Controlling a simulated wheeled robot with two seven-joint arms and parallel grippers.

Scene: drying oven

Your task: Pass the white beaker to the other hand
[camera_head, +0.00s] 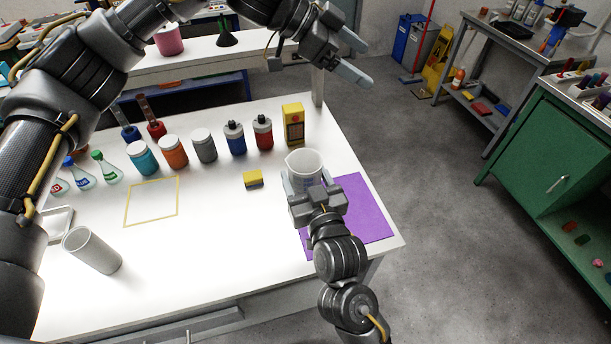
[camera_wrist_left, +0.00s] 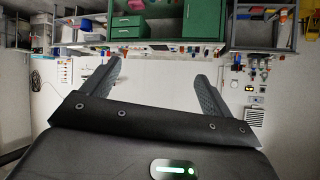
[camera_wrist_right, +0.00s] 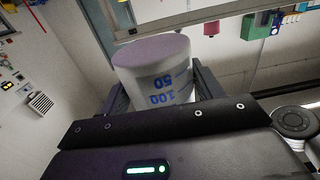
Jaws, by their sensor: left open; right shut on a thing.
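The white beaker (camera_head: 306,166) is held upright near the table's right end, over or beside the purple mat (camera_head: 362,212). My right gripper (camera_head: 303,180) is shut on it, with one finger on each side. In the right wrist view the beaker (camera_wrist_right: 155,72) sits between the fingers of my right gripper (camera_wrist_right: 158,92), with blue 50 and 100 marks showing. My left gripper (camera_head: 358,62) is open and empty, up past the table's far right corner. Its two spread fingers also show in the left wrist view (camera_wrist_left: 157,85).
A yellow block (camera_head: 253,178) lies left of the beaker, and a yellow box (camera_head: 293,125) stands behind it. Several capped jars and bottles line the back. A grey-white cylinder (camera_head: 92,250) stands front left.

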